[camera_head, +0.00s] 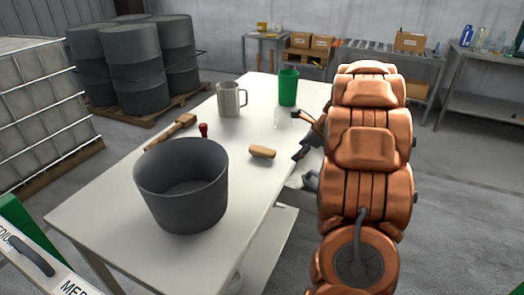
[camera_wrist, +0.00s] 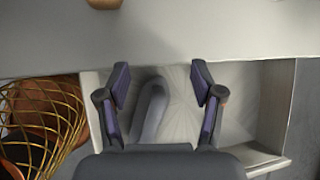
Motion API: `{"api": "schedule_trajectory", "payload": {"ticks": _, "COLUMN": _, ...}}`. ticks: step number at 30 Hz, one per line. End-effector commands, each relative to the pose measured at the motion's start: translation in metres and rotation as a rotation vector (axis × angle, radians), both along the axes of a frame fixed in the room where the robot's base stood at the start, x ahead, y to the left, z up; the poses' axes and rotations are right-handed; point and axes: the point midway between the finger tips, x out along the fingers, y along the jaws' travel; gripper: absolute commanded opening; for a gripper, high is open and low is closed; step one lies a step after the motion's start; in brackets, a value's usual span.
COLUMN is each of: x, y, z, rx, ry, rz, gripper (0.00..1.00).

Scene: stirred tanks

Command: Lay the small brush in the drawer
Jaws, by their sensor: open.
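A small tan, rounded block (camera_head: 262,152), which looks like the small brush, lies on the table near its right edge. Its bristles cannot be made out. Part of a similar tan thing shows at the top edge of the wrist view (camera_wrist: 103,3). The pale drawer (camera_wrist: 276,92) is pulled out from under the table edge. A grey, elongated, rounded thing (camera_wrist: 150,108) shows in the drawer area between my fingers; I cannot tell what it is. My gripper (camera_wrist: 161,90) is open, over the drawer, with nothing clearly held. In the head view my gripper (camera_head: 304,138) is partly hidden by my arm.
On the white table (camera_head: 135,190) stand a dark grey bucket (camera_head: 180,190), a metal mug (camera_head: 230,99), a green cup (camera_head: 288,87) and a clear vessel (camera_head: 283,117). A wooden-handled tool (camera_head: 170,132) and a red-topped item (camera_head: 203,130) lie behind the bucket. A yellow wire basket (camera_wrist: 45,110) is left of the drawer.

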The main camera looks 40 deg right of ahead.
Motion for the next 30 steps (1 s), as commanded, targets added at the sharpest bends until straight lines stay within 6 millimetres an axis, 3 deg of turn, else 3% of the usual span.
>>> {"api": "schedule_trajectory", "payload": {"ticks": 1, "x": 0.010, "y": 0.019, "z": 0.011, "rx": 0.070, "ry": -0.029, "rz": 0.011, "gripper": 0.67}}
{"api": "schedule_trajectory", "payload": {"ticks": 4, "x": 0.022, "y": 0.050, "z": 0.028, "rx": 0.185, "ry": -0.074, "rz": 0.034, "gripper": 0.67}}
{"api": "schedule_trajectory", "payload": {"ticks": 10, "x": 0.034, "y": 0.077, "z": 0.044, "rx": 0.283, "ry": -0.113, "rz": 0.058, "gripper": 0.67}}
{"api": "schedule_trajectory", "payload": {"ticks": 20, "x": 0.052, "y": 0.086, "z": 0.025, "rx": 0.283, "ry": -0.114, "rz": 0.060, "gripper": 0.67}}
{"api": "schedule_trajectory", "payload": {"ticks": 30, "x": 0.078, "y": 0.098, "z": -0.007, "rx": 0.283, "ry": -0.112, "rz": 0.059, "gripper": 0.67}}
